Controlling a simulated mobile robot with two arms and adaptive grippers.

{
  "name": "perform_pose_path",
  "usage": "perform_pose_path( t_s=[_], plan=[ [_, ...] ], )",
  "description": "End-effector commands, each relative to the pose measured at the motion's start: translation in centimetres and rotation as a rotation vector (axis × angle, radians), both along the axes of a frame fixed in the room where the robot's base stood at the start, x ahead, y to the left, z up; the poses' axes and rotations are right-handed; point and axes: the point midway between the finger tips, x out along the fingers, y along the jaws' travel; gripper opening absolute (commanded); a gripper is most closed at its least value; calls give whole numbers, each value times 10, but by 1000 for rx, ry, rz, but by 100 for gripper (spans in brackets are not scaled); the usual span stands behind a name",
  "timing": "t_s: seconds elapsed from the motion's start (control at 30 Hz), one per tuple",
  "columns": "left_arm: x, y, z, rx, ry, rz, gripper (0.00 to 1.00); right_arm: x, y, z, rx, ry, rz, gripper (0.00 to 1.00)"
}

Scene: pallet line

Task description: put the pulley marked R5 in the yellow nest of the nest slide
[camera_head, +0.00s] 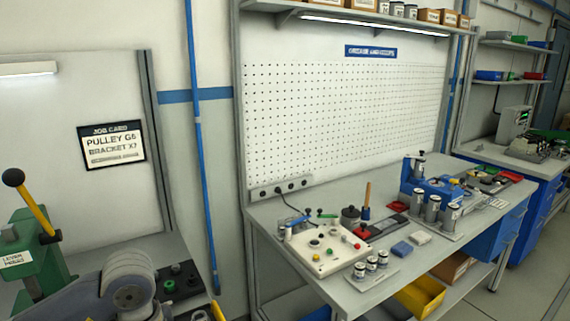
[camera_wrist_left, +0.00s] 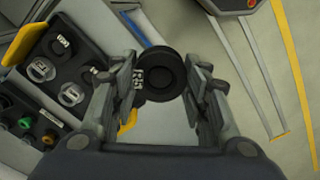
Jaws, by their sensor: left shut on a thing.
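In the left wrist view, my left gripper (camera_wrist_left: 160,64) is shut on a round black pulley (camera_wrist_left: 162,84) with a raised rim. A pale marking on its left side is turned sideways and seems to read R5. The pulley is held between both fingers, above the floor or a pale surface. In the head view my left arm shows at the bottom left, but its gripper is out of the picture. My right gripper is in neither view. I cannot make out the nest slide or its yellow nest with certainty.
A dark tray (camera_wrist_left: 92,52) with several marked round parts lies left in the wrist view. In the head view, a green lever press (camera_head: 36,248) stands far left. A white control box (camera_head: 325,249) sits on the grey bench. A job card (camera_head: 111,145) reads PULLEY G5.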

Motion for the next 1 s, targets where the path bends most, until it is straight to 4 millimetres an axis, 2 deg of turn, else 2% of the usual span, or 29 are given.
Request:
perform_pose_path(
  t_s=[0.4,0.6,0.73,0.9,0.93,1.0],
  plan=[
    [-30,-17,5,-1,-7,-907,15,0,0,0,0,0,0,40],
    [-41,-21,7,1,-9,-1230,15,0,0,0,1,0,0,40],
    [-44,-22,7,1,-9,-1343,15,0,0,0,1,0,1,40],
    [-45,-22,8,5,-10,-1392,15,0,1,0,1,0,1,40],
    [-45,-22,8,4,-10,-1393,15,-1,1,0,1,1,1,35],
    [-46,-23,7,1,-9,-1393,15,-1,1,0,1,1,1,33]
  ],
)
